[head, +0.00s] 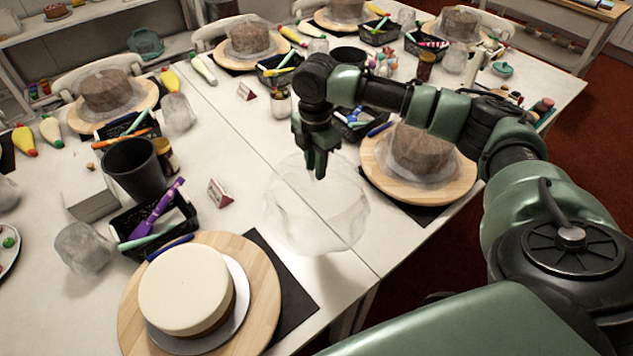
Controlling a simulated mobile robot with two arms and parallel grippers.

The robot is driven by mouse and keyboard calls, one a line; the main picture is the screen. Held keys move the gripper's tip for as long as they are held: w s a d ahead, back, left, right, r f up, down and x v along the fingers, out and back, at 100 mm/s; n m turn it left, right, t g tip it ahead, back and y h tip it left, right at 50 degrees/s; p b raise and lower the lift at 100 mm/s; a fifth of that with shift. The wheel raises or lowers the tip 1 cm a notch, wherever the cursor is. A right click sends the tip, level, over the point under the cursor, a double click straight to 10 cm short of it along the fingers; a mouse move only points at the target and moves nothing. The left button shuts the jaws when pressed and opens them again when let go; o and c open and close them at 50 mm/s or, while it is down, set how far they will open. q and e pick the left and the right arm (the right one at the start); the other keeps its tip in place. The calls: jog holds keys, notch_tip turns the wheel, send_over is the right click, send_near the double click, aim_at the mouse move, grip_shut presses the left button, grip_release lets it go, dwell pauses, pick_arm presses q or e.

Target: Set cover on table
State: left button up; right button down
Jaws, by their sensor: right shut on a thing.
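The clear, see-through cover (318,215) is in the middle of the head view, over the white table (240,130). My right gripper (318,168) points down at the top of the cover and is shut on it. I cannot tell whether the cover's rim touches the table. A white frosted cake (187,287) stands bare on a wooden turntable (262,270) at the front left of the cover. My left gripper is not in view.
A covered chocolate cake on a turntable (465,185) stands right of the cover. A black tool tray (125,225), a black cup (133,168) and a small card (220,193) are left of it. The table's front edge is close below the cover.

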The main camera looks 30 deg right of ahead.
aim_at(316, 184)
notch_tip(316, 184, down, 3)
jog(key=shift+f, duration=0.2)
notch_tip(316, 184, down, 3)
jog(key=shift+f+p, duration=0.15)
jog(key=shift+p, duration=0.3)
jog(key=shift+f, duration=0.5)
jog(key=c, duration=1.3)
grip_release()
jog(key=shift+f, duration=0.1)
jog(key=shift+o, duration=0.2)
